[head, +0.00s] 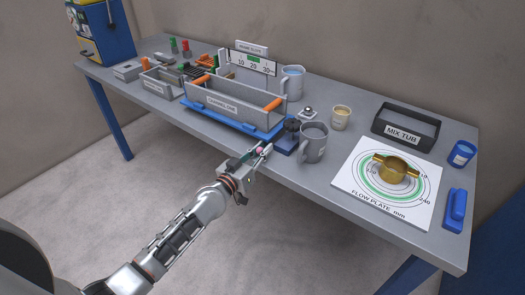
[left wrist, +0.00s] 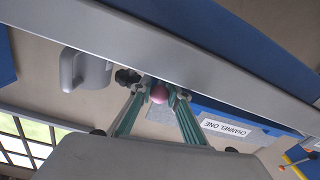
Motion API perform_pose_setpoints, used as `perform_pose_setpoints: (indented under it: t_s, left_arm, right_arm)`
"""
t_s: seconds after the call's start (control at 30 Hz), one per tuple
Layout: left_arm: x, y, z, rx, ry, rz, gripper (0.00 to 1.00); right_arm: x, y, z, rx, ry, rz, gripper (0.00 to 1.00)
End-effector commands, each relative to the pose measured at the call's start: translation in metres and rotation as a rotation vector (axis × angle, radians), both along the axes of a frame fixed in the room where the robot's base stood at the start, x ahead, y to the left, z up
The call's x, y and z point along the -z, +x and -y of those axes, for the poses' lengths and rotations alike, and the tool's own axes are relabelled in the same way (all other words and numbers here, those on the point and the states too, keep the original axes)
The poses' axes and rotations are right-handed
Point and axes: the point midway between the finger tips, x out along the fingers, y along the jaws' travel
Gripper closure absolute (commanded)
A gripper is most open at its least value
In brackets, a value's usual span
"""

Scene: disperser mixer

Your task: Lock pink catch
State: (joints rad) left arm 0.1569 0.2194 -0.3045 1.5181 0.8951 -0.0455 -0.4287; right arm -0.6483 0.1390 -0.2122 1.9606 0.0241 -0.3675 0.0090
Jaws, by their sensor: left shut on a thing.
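The pink catch (head: 259,150) is a small pink knob at the front edge of the table, by the right end of the blue base (head: 225,118). It also shows as a round pink ball in the left wrist view (left wrist: 158,94), between my fingertips. My left gripper (head: 262,151) reaches in from the front and is shut on the pink catch; the fingers also show in the left wrist view (left wrist: 159,96). The grey trough labelled CHANNEL ONE (head: 222,108) sits on the blue base. The catch's mount is mostly hidden by the fingers. My right gripper is out of view.
A black knob (head: 292,125) and a grey mug (head: 313,143) stand just right of the gripper. A flow plate (head: 350,188) with a brass ring (head: 397,168) and a mix tub (head: 407,126) are farther right. Free floor lies in front of the table (head: 326,180).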

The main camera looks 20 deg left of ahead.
Motion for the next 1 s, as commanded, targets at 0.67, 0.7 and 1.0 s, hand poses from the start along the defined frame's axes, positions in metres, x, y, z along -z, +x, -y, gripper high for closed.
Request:
perform_pose_setpoints:
  t_s: [0.67,0.7,1.0]
  left_arm:
    - [0.000,-0.007,-0.003,-0.001,0.001,0.000,0.67]
    - [0.001,-0.011,-0.004,-0.002,0.002,0.000,0.67]
    - [0.001,-0.065,-0.021,-0.002,0.002,-0.002,0.67]
  right_arm:
    - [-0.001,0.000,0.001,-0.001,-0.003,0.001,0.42]
    - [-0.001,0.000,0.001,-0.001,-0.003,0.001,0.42]
    - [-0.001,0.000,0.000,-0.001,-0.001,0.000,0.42]
